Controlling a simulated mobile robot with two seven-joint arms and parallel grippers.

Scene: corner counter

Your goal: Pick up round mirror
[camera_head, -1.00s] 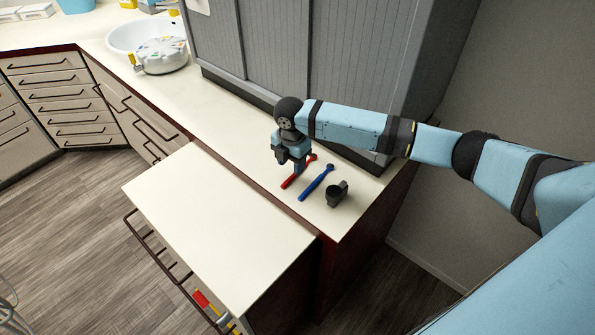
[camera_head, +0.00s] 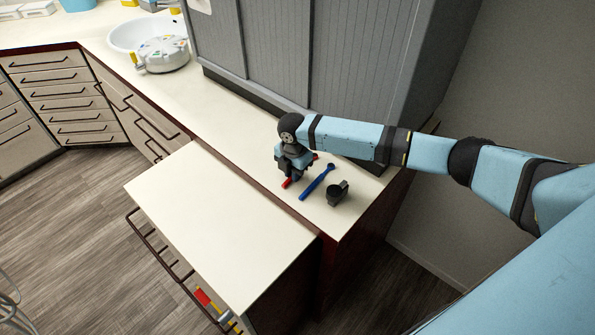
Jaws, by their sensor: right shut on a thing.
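Two slim tools lie side by side on the cream counter (camera_head: 243,134), one red and one blue. Both have a small rounded end; which is the round mirror is too small to tell for sure. My right gripper (camera_head: 293,176) points down over the red tool (camera_head: 287,183) and is shut on it at the handle. The gripper hides its middle; a red end shows in front. The blue tool (camera_head: 314,184) lies just right of the gripper, apart from it. My left gripper is not in view.
A small dark cup-like object (camera_head: 338,194) stands right of the blue tool, near the counter's edge. A grey cabinet (camera_head: 300,60) rises behind. A round white container (camera_head: 162,55) sits near the sink.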

